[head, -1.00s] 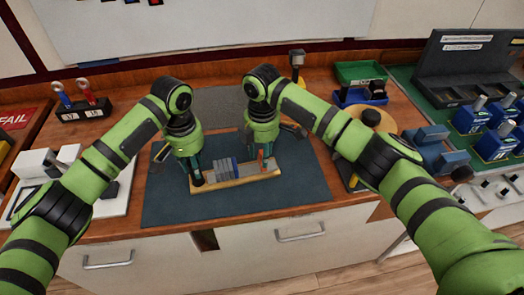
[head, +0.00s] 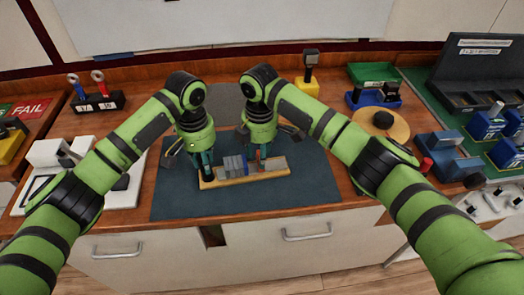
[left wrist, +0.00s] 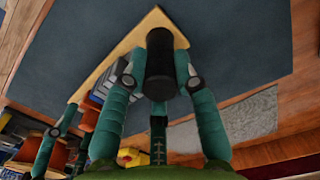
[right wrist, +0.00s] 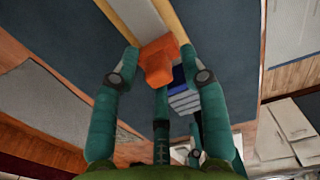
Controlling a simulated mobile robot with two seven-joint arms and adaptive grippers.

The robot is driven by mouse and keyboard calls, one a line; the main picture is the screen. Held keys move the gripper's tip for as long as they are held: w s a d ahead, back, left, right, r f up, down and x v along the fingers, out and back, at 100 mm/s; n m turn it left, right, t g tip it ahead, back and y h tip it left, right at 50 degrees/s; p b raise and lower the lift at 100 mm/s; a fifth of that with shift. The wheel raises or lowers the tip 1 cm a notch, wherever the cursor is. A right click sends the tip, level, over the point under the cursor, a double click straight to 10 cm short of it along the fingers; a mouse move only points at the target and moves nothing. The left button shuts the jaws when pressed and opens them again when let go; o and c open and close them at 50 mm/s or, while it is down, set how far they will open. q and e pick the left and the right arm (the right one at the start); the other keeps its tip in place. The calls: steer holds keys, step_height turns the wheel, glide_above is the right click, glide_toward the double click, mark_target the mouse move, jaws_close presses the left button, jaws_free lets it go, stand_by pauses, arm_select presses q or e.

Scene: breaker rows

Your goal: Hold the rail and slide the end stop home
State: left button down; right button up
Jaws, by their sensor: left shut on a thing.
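The rail (head: 275,165) runs along a pale wooden base (head: 232,182) on the dark blue mat. Several grey breakers (head: 232,165) sit on it, with a blue piece (head: 245,163) at their right end. The orange end stop (right wrist: 160,60) is just right of the blue piece; I cannot tell whether they touch. My left gripper (left wrist: 159,80) is shut on a black upright cylinder (left wrist: 160,65) at the base's left end. My right gripper (right wrist: 160,62) has its fingers on both sides of the end stop; how tightly they close is unclear.
The blue mat (head: 180,205) is clear around the base. A wooden disc (head: 384,124) and a blue tray (head: 374,98) stand to the right. A white device (head: 45,155) and a stand with red and blue tools (head: 97,103) are to the left.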

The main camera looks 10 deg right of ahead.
step_height(320, 180, up, 12)
stand_by(0.7)
steer(key=shift+d, duration=0.1)
steer(key=d+y, duration=0.5)
steer(key=x, duration=1.2)
steer(key=shift+w+d+f, duration=0.1)
steer(key=shift+d, duration=0.15)
jaws_close()
